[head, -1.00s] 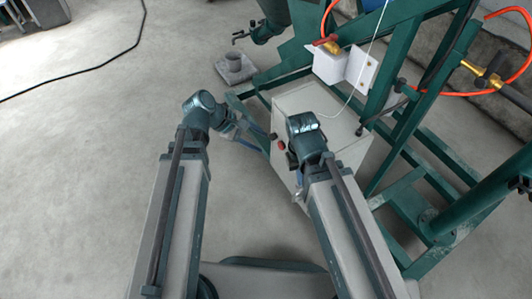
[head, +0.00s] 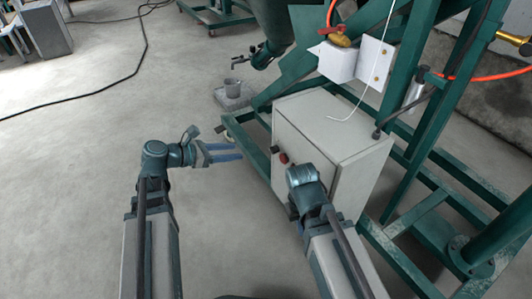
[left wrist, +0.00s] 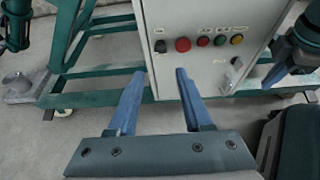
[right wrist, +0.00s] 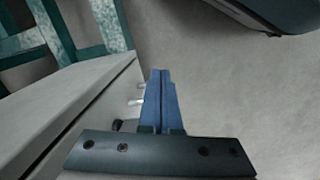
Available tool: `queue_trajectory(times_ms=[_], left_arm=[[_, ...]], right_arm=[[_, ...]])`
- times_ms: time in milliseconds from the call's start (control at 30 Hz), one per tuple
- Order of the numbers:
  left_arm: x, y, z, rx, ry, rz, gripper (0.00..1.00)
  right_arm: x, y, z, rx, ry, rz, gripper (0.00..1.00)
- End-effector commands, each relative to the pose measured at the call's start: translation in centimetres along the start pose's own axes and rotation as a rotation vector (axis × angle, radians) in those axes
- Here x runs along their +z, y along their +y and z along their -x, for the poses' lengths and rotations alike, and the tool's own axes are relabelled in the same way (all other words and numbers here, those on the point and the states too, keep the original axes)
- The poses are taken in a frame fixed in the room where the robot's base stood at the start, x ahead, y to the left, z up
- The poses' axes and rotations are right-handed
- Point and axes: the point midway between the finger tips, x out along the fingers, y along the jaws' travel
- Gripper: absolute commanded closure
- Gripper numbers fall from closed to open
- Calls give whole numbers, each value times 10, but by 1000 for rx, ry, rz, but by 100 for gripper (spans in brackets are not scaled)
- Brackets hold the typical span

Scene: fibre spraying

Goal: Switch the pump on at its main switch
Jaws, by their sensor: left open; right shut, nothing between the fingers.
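The grey control box (head: 345,140) stands in the green frame. In the left wrist view its front (left wrist: 205,75) carries a black switch (left wrist: 160,46), a large red button (left wrist: 183,44) and a row of small coloured buttons (left wrist: 220,40). My left gripper (left wrist: 158,75) is open and empty, pointing at the panel, apart from it, with the black switch showing between and beyond its fingertips. In the head view my left gripper (head: 241,151) is left of the box. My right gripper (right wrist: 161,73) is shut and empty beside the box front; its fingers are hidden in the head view.
A metal handle (left wrist: 236,62) sticks out of the panel below the buttons. A green frame rail (left wrist: 95,98) runs left of the box. A grey cup (head: 232,87) stands on a slab behind.

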Motion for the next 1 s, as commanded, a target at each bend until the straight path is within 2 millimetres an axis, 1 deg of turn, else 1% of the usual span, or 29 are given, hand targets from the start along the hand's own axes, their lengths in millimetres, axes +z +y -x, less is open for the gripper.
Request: queue_trajectory(times_ms=[167, 400, 600, 700, 800, 1000], left_arm=[[-3, 0, -25, -4, 1, -4, 50], [-4, 0, -76, -5, 1, -5, 50], [-3, 0, -110, -4, 2, -5, 50], [-2, 0, -122, -3, 2, -3, 50], [-2, 0, -130, -2, 2, -3, 50], [-1, 0, -136, -1, 2, -3, 50]], right_arm=[[-1, -1, -12, 0, 1, 0, 100], [-2, -3, -32, 0, 2, 0, 100], [-3, -4, -44, 0, 3, 0, 100], [-3, -5, -48, 0, 3, 0, 100], [-3, -5, -50, 0, 3, 0, 100], [-3, -5, -52, 0, 2, 0, 100]])
